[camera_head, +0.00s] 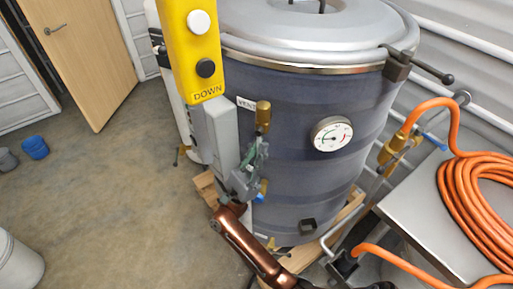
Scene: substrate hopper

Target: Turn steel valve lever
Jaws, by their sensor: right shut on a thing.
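My right gripper (257,162), grey-green, is in front of the dark hopper drum (335,100), at the end of my copper-coloured arm. It is shut at the valve beside the drum's left front, just below an upright brass fitting (263,116). The steel valve lever is mostly hidden by the fingers, and its angle cannot be told. A small blue part (263,187) shows just below the gripper. My left gripper is not in view.
A yellow DOWN pendant (194,50) hangs close to the gripper's upper left. A round gauge (332,134) is on the drum. An orange hose (470,185) lies coiled on a metal table (440,240) at right. Open floor lies left.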

